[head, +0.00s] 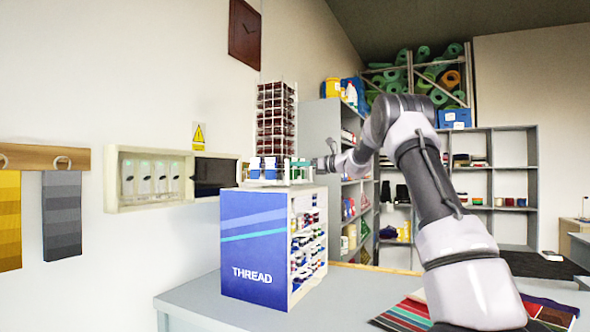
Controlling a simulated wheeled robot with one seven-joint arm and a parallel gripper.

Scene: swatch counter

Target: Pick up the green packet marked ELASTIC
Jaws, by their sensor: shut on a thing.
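My gripper (319,163) is at the right end of a small rack on top of the blue THREAD cabinet (254,225). It is shut on a small green packet (300,171) at the rack's right side. The packet is small in this view and its lettering cannot be read. Whether it still touches the rack cannot be told. The fingertips are small and partly hidden by the wrist.
Blue-and-white packets (262,168) stand in the rack left of the gripper. A wire tower of dark spools (276,118) rises behind. Fabric swatches (405,315) lie on the grey counter (195,300), below my arm. Wall boxes (150,178) are at left.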

